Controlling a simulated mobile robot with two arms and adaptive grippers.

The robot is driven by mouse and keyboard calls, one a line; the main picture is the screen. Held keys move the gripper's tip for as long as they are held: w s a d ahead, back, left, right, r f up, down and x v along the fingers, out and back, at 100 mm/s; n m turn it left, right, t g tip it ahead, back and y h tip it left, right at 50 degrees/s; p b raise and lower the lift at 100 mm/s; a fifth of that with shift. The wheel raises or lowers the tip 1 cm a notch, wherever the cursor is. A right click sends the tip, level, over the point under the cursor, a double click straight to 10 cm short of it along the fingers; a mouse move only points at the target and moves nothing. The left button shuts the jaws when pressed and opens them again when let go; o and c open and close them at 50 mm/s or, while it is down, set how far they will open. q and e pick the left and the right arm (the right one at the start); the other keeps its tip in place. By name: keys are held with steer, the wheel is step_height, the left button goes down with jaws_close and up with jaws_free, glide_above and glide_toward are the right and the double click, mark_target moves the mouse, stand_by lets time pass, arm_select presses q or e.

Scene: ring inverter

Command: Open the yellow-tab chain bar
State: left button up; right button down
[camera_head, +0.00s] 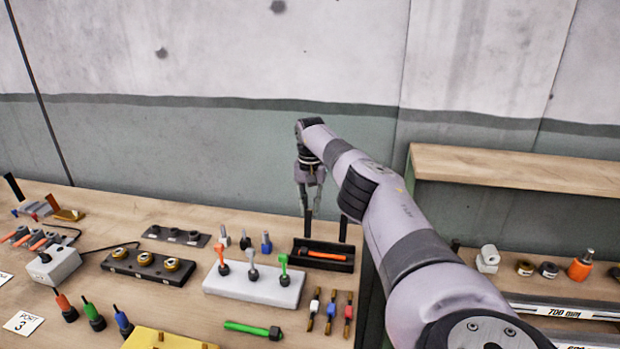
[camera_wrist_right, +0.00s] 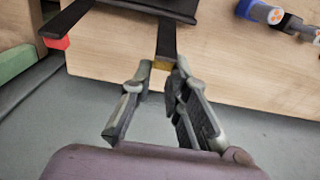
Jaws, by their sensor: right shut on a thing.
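The yellow-tab bar (camera_wrist_right: 167,38) is a dark flat bar reaching out from a black tray, with its yellow tab (camera_wrist_right: 162,64) at the end. My right gripper (camera_wrist_right: 160,72) is shut on the yellow tab, one finger on each side. In the head view my right gripper (camera_head: 308,212) points down at the back of the black tray (camera_head: 322,265), which holds an orange-red stick. The yellow tab cannot be made out there. A second dark bar with a red tab (camera_wrist_right: 58,42) lies to the left in the wrist view. My left gripper is not in view.
A white block with coloured levers (camera_head: 250,288) and small coloured-grip tools (camera_head: 331,310) stand in front of the tray. A wooden shelf (camera_head: 510,170) is at the right. A blue part (camera_wrist_right: 262,12) lies at the wrist view's top right.

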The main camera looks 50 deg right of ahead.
steer(key=shift+s+d+f, duration=0.1)
steer(key=shift+s+f, duration=0.1)
steer(key=shift+f, duration=0.1)
steer(key=c, duration=1.9)
jaws_free()
steer(key=shift+o, duration=1.2)
steer(key=shift+w+d+f, duration=0.3)
steer(key=shift+o, duration=0.7)
step_height(320, 180, up, 13)
steer(key=shift+a+f, duration=0.15)
steer(key=shift+a, duration=0.05)
